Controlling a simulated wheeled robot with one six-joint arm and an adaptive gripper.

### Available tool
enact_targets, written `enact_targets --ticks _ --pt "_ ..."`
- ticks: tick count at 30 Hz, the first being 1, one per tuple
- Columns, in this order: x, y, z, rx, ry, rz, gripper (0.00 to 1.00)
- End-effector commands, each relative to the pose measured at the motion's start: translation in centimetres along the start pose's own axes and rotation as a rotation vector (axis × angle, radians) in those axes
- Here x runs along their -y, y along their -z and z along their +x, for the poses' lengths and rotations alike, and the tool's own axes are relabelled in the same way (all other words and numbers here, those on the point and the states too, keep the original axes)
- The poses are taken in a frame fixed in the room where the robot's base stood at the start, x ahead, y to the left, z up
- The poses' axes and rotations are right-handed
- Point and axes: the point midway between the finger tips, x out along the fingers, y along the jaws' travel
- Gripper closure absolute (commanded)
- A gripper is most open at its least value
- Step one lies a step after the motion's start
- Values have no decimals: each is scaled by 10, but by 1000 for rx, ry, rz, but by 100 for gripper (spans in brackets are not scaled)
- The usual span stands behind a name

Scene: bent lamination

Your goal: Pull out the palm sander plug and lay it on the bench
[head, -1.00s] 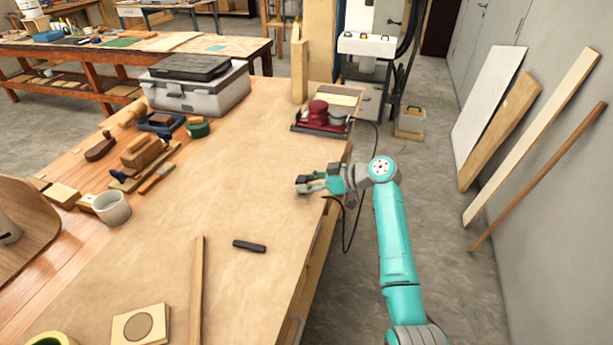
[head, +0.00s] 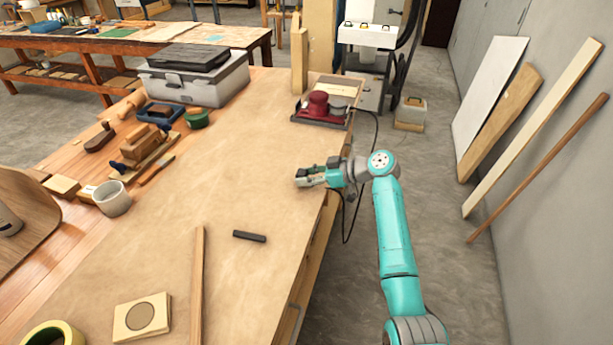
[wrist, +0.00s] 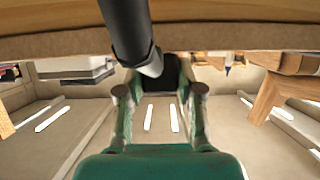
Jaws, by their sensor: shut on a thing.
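The palm sander (head: 318,104), dark red, sits in a tray at the bench's far right corner. Its black cord (head: 376,135) hangs past the right edge and loops up near my wrist. My gripper (head: 303,178) is low over the bench near its right edge, shut on the plug. In the wrist view, which looks upside down, the dark plug (wrist: 171,72) shows between the fingertips of my gripper (wrist: 165,82). A thick black cord with a grey end runs from it toward the camera. The plug is mostly hidden in the head view. No socket can be made out.
The bench top (head: 240,165) is clear left of my gripper. A black block (head: 249,236) and a wooden strip (head: 198,275) lie nearer. A grey toolbox (head: 195,80), planes and a white cup (head: 112,198) stand along the left. Boards lean on the right wall.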

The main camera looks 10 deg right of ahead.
Motion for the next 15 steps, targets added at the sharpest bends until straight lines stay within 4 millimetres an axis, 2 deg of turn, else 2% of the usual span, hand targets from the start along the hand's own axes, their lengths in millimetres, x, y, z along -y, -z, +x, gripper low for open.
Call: enact_targets --ticks 15 --pt "0 -5 2 0 0 0 100"
